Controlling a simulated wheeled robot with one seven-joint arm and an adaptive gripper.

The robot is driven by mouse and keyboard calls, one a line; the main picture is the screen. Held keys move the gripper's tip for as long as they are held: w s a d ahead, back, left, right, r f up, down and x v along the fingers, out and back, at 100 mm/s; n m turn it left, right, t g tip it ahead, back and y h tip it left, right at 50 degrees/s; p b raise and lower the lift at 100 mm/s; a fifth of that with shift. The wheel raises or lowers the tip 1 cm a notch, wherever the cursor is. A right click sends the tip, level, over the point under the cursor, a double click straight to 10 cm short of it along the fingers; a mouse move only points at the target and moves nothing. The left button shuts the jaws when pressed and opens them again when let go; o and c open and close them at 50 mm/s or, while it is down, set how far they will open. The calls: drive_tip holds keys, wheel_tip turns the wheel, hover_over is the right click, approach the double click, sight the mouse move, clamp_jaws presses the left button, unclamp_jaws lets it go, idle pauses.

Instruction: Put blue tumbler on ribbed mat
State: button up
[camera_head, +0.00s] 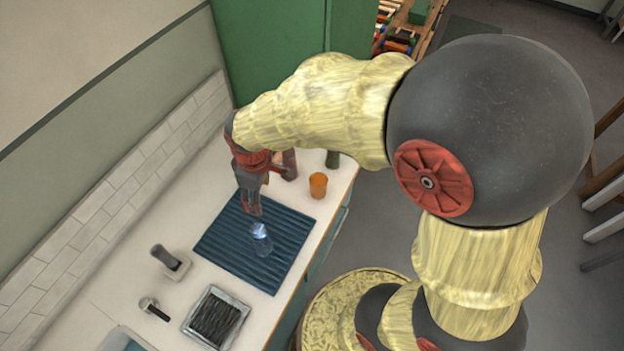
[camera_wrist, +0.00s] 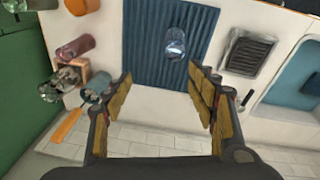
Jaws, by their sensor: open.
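The clear blue tumbler (camera_head: 261,240) stands on the dark blue ribbed mat (camera_head: 286,262), looking upright, near the mat's middle. In the wrist view the tumbler (camera_wrist: 176,43) shows on the ribbed mat (camera_wrist: 145,45), beyond my fingertips. My gripper (camera_head: 252,208) is over the mat's far part, a little behind the tumbler. In the wrist view the fingers of my gripper (camera_wrist: 161,84) are spread wide with nothing between them. The tumbler is apart from the fingers.
An orange cup (camera_head: 318,185), a mauve cup (camera_head: 289,164) and a dark green item (camera_head: 332,158) stand beyond the mat. A tray with dark ribs (camera_head: 217,318) and a grey-black holder (camera_head: 170,262) are nearer. A tiled wall (camera_head: 110,190) borders the counter's left.

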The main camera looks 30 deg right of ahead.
drive_tip(key=s+d+r+m+t, duration=0.2)
drive_tip(key=s+d+r+m, duration=0.2)
drive_tip(key=s+r, duration=0.3)
drive_tip(key=s+d+r+m+t, duration=0.2)
drive_tip(key=s+d+r+m, duration=0.2)
drive_tip(key=s+r, duration=0.3)
wheel_tip(320, 180, up, 5)
drive_tip(key=shift+s+d+f+m, duration=0.15)
drive_tip(key=shift+s+m, duration=0.1)
drive_tip(key=shift+m, duration=0.35)
drive_tip(key=shift+f, duration=0.15)
wheel_tip(320, 180, down, 13)
drive_tip(key=b, duration=1.3)
drive_tip(key=shift+c, duration=1.1)
